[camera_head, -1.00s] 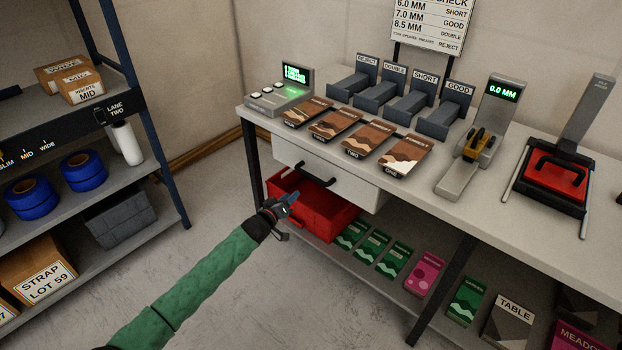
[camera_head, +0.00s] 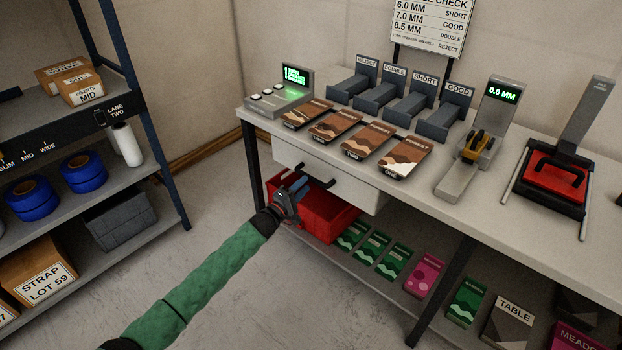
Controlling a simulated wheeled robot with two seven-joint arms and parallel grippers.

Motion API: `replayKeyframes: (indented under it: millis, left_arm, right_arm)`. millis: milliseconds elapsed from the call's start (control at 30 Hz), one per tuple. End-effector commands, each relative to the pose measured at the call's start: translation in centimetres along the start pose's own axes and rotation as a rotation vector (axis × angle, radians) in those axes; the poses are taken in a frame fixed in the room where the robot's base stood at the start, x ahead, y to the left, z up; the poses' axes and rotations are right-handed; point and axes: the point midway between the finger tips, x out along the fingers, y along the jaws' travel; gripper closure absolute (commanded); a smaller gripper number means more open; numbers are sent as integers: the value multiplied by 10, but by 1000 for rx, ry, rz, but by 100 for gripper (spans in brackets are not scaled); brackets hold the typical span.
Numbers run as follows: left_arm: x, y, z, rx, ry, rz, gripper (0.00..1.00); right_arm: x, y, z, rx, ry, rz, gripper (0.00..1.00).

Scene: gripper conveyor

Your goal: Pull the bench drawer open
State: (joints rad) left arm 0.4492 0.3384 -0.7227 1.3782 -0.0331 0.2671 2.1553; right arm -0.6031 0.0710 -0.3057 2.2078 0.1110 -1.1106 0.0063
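The bench drawer (camera_head: 349,188) has a pale front under the left part of the bench top, and it looks shut. Its dark bar handle (camera_head: 317,175) runs across the front. My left gripper (camera_head: 302,184) is just below and left of the handle, with its fingertips pointing up towards it. I cannot tell whether they touch the handle. The fingers are small and overlap in this view, so their opening is unclear. My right gripper is not in view.
A red bin (camera_head: 335,219) stands on the lower shelf behind my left gripper. Several booklets lie on the bench top (camera_head: 300,140) above the drawer. A storage rack (camera_head: 160,130) stands at the left. The floor (camera_head: 215,225) between rack and bench is clear.

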Motion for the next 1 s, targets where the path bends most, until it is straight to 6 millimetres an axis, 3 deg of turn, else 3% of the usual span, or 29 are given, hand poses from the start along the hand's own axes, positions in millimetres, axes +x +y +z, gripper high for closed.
replayKeyframes:
  millis: [300, 700, 900, 1000]
  left_arm:
    - [40, 0, 0, 1, 1, -1, 65]
    - [47, 0, 0, 1, 0, 0, 65]
    - [47, 0, 0, 1, 0, 0, 100]
    - [47, 0, 0, 1, 0, 0, 100]
  right_arm:
    - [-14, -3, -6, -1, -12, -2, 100]
    - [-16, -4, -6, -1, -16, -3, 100]
    - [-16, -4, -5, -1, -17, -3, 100]
    - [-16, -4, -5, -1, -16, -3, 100]
